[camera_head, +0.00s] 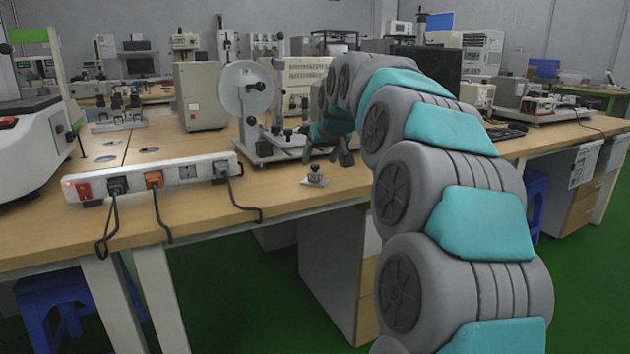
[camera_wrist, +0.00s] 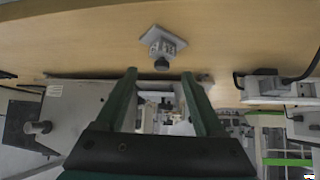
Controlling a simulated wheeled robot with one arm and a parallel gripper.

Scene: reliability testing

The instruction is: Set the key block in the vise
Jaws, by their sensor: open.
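A small metal piece with a dark knob on a square light plate, which looks like the key block (camera_head: 315,178), sits on the bench near its front edge. In the wrist view the key block (camera_wrist: 163,46) lies just beyond the fingertips, knob toward the gripper. My gripper (camera_head: 327,154) is open and empty, above and behind it in the head view; it also shows in the wrist view (camera_wrist: 160,74). A light tester with a round disc (camera_head: 243,88) and a knobbed base stands behind, partly hidden by my gripper. I cannot clearly make out a vise.
A white power strip (camera_head: 150,178) with plugs and hanging cords runs along the front edge to the left. A beige box (camera_head: 200,95) and a panelled instrument (camera_head: 300,82) stand behind. Bare bench top lies around the key block.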

